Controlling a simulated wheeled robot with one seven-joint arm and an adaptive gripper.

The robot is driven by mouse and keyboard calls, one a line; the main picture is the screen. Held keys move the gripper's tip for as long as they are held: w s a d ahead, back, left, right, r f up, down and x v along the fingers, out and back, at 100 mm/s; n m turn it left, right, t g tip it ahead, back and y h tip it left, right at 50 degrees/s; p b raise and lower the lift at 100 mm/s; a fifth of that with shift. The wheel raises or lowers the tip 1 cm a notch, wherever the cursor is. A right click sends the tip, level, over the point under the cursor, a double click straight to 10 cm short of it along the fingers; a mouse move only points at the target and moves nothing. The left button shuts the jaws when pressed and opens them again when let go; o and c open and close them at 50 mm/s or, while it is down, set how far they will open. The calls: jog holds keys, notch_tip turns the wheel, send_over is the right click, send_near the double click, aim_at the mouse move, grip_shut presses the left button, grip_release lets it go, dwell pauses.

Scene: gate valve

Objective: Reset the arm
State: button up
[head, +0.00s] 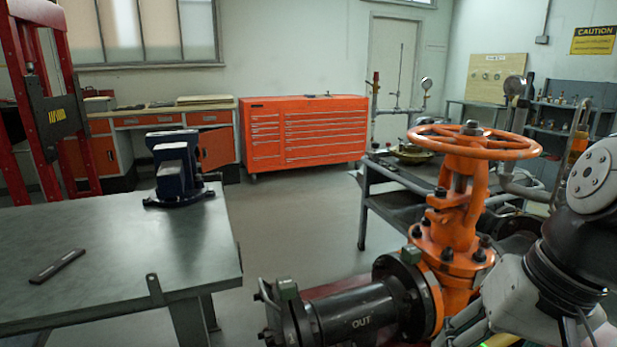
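The orange gate valve (455,225) stands at the right of the head view, with its round orange handwheel (474,141) on top. A black pipe (352,316) marked OUT is bolted to the valve's left side. My arm fills the lower right corner, close in front of the valve body and to the right of the handwheel. My gripper is not clearly visible; the lower part of my arm runs out of the picture at the bottom edge. I see nothing held.
A grey metal table (110,260) at left bears a blue vise (177,168) and a small dark bar (57,266). A red press frame (30,100) stands behind it. An orange tool cabinet (303,133) is at the back wall. Floor between table and valve is clear.

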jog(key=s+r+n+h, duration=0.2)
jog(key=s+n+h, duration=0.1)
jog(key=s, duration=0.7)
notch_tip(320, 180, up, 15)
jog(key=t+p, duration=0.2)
jog(key=p, duration=1.2)
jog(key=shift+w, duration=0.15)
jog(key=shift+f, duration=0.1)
